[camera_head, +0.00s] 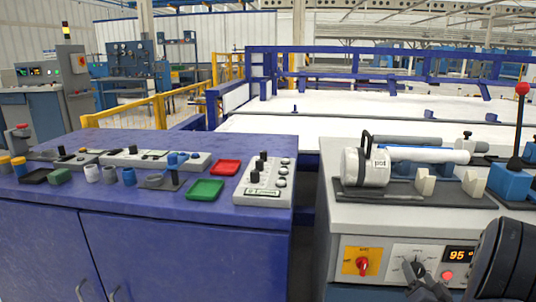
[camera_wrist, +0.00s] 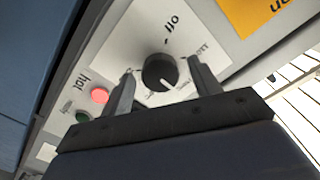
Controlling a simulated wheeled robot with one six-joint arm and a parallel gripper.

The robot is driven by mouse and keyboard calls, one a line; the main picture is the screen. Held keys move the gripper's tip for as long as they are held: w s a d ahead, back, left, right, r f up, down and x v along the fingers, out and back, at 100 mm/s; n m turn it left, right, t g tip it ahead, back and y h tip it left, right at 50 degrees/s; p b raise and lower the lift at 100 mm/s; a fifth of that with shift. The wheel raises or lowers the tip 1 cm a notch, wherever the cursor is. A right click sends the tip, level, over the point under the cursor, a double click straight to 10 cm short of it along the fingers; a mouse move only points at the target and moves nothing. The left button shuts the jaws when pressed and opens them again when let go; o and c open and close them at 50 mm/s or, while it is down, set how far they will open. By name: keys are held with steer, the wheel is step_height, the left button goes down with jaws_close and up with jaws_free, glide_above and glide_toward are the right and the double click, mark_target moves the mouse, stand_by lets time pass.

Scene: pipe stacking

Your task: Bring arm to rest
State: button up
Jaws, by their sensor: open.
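My gripper (camera_head: 422,274) is at the lower right of the head view, in front of the control panel of the grey machine (camera_head: 350,222). In the wrist view my gripper (camera_wrist: 163,82) is open, with one finger to each side of a black dial knob (camera_wrist: 160,72). The knob sits on a white plate (camera_wrist: 122,45) marked "off". I cannot tell whether the fingers touch the knob. Nothing is held. In the head view the gripper partly covers the dial plate (camera_head: 405,252).
A red button (camera_wrist: 100,96) and a green button (camera_wrist: 83,117) are beside the dial. A red rotary switch (camera_head: 362,264) and a display (camera_head: 460,254) are on the panel. A blue cabinet (camera_head: 190,245) with trays and fittings stands left, across a narrow gap.

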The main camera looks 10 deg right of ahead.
steer(key=shift+w, duration=0.2)
steer(key=shift+s, duration=0.15)
steer(key=p+v, duration=0.1)
steer(key=v, duration=1)
steer(key=b+x, duration=0.1)
steer(key=x, duration=1)
steer(key=shift+f+n, duration=0.1)
steer(key=shift+n, duration=0.3)
steer(key=n+b, duration=0.2)
steer(key=n, duration=0.8)
steer(key=shift+n+b, duration=0.3)
steer(key=shift+b, duration=0.1)
steer(key=n, duration=0.5)
steer(key=shift+n+p, duration=0.9)
steer(key=shift+n, duration=1.8)
